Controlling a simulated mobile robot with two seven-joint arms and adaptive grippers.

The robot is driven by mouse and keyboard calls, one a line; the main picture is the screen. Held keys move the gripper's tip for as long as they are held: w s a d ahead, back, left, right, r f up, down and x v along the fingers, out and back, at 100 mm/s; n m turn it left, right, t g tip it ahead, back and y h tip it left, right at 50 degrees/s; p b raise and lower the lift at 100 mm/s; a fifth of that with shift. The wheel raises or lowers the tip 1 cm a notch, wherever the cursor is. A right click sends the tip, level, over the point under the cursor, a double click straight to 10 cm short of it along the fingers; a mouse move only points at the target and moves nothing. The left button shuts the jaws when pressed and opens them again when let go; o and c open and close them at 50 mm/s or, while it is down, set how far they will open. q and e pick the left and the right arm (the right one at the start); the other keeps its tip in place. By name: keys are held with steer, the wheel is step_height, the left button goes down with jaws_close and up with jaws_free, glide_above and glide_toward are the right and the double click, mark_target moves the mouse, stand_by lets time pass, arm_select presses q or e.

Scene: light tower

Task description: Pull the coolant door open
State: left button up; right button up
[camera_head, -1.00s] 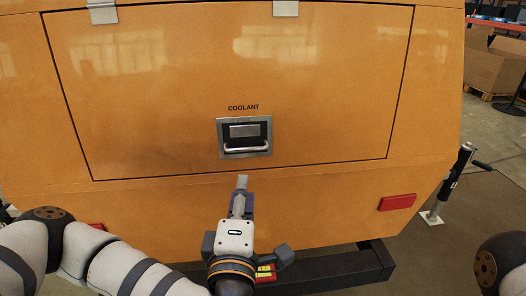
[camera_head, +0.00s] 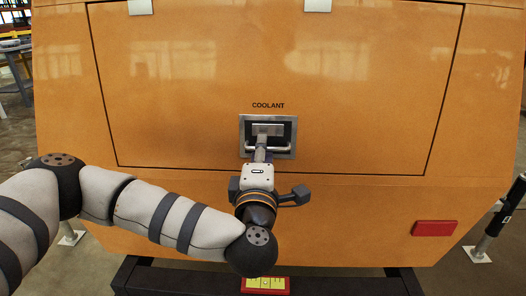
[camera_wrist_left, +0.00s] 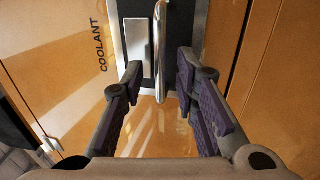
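The coolant door (camera_head: 350,85) is an orange panel, closed flush in the orange housing, with the word COOLANT above its latch. The latch is a silver-framed recess with a metal handle bar (camera_head: 282,149) across its lower part. My left gripper (camera_head: 262,140) points up at the handle and hides part of it. In the left wrist view the gripper (camera_wrist_left: 161,70) is open, its two fingers spread either side of the handle bar (camera_wrist_left: 160,45). The bar lies between the fingertips, and no finger is visibly touching it. My right gripper is not in view.
Two silver hinges (camera_head: 140,7) sit at the door's top edge. A red reflector (camera_head: 435,228) is on the lower right of the housing. A dark frame bar (camera_head: 330,283) runs below, and a black jack stand (camera_head: 500,220) stands at right.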

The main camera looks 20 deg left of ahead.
arm_select(q)
steer(key=shift+x, duration=0.85)
jaws_close()
